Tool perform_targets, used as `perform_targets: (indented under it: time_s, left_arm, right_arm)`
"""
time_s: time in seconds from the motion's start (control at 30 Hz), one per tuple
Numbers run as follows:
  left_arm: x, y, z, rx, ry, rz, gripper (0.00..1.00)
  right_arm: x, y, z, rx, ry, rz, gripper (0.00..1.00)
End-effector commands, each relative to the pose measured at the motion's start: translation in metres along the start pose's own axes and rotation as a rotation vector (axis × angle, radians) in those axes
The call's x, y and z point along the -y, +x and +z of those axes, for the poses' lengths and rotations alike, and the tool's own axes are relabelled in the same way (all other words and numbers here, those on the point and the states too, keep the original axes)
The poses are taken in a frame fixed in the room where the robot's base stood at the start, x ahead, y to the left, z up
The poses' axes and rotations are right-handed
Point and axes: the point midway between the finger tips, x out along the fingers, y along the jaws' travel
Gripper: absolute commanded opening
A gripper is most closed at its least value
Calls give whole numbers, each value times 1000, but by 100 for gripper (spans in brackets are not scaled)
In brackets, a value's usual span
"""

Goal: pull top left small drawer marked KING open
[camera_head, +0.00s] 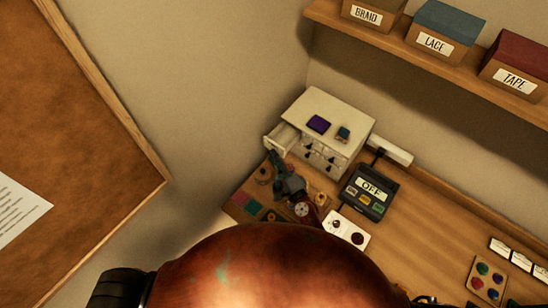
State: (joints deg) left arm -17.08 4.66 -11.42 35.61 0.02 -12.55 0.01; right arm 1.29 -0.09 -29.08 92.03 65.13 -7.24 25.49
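The small cream drawer cabinet (350,119) stands in the corner at the back of the table. Its top left drawer (270,143) sticks out from the front, and its inside shows. No KING label can be read on it at this size. The other drawers look closed, with small dark pulls. My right gripper (274,160) is just in front of and below the open drawer, its fingers pointing up toward the drawer's front. Whether the fingers touch the drawer or grip its pull is too small to tell. My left gripper is not visible.
A purple item (319,124) and a small dark box (343,134) lie on the cabinet. A black OFF device (370,192) and a white panel (346,230) stand to its right. Coloured swatches (253,207) lie at left. A shelf (400,45) hangs above; the table's right middle is clear.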

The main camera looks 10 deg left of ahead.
Motion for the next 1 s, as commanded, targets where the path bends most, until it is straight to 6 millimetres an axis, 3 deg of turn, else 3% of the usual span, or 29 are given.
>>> perform_targets:
  time_s: [0.3,0.5,0.7,1.0]
  left_arm:
    - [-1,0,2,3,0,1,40]
    - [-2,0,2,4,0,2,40]
    - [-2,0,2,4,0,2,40]
    - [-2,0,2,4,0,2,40]
  right_arm:
    - [-2,-67,0,-1,-1,5,32]
    - [-2,-97,0,-1,-2,5,32]
    - [-2,-109,1,-1,0,3,32]
    - [-2,-109,1,-1,0,3,32]
